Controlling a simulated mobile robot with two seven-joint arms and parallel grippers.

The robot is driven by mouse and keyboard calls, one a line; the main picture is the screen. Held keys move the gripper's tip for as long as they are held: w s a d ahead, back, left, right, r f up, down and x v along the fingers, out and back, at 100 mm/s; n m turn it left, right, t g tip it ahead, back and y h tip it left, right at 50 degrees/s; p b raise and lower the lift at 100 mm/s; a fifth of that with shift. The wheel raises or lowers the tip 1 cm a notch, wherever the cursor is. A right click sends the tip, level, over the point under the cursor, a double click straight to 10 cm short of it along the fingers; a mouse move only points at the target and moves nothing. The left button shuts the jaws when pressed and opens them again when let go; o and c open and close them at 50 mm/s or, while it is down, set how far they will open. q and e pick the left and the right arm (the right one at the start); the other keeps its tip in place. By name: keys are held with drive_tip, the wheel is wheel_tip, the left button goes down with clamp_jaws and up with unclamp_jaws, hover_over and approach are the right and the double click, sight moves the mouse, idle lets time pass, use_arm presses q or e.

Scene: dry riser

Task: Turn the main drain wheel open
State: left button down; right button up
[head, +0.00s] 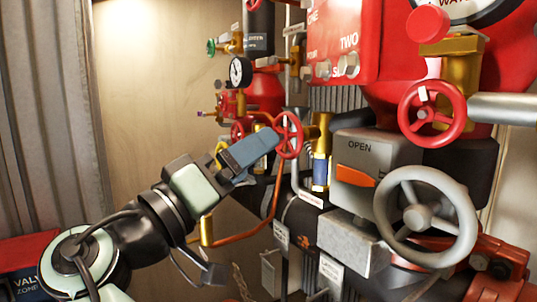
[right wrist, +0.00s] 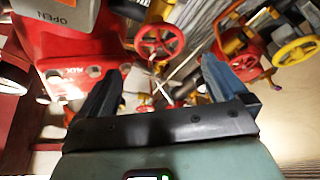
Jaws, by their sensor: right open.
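No label I can read marks the main drain wheel. In the head view a red handwheel (head: 289,135) is at the centre, a larger red one (head: 430,113) at upper right and a grey one (head: 424,216) at right. My right gripper (head: 262,148) appears beside the central red wheel, overlapping its left edge in the picture; contact cannot be told. In the right wrist view its blue fingers (right wrist: 160,92) are apart with nothing gripped. A red wheel (right wrist: 159,42) shows beyond them, and a yellow wheel (right wrist: 297,51) at right. My left gripper is not seen.
The grey box marked OPEN (head: 368,165) sits behind the grey wheel. A pressure gauge (head: 240,71), pipes and a copper tube (head: 245,240) crowd the gripper. A red cabinet (head: 350,35) hangs above. The beige wall (head: 150,100) at left is clear.

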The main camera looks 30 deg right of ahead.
sight(283, 136)
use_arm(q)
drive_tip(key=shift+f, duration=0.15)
use_arm(e)
drive_tip(key=shift+v, duration=0.9)
drive_tip(key=shift+w, duration=0.15)
drive_tip(key=w+d+r+m+g+p, duration=0.1)
drive_tip(key=d+m+g, duration=0.1)
drive_tip(key=d+m, duration=0.2)
drive_tip(key=w+d+r+m+g+h+p, duration=0.1)
drive_tip(key=d+m+g+p, duration=0.1)
drive_tip(key=d+m, duration=0.2)
drive_tip(key=w+d+r+m+g+h+p, duration=0.1)
drive_tip(key=d+r+m+g+p, duration=0.1)
drive_tip(key=d+m, duration=0.2)
drive_tip(key=shift+r+m+g, duration=0.1)
drive_tip(key=shift+m+g, duration=0.2)
drive_tip(key=shift+m, duration=0.2)
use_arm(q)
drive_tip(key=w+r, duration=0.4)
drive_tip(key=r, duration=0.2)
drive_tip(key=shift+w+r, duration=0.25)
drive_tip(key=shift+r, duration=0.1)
use_arm(e)
drive_tip(key=c, duration=0.8)
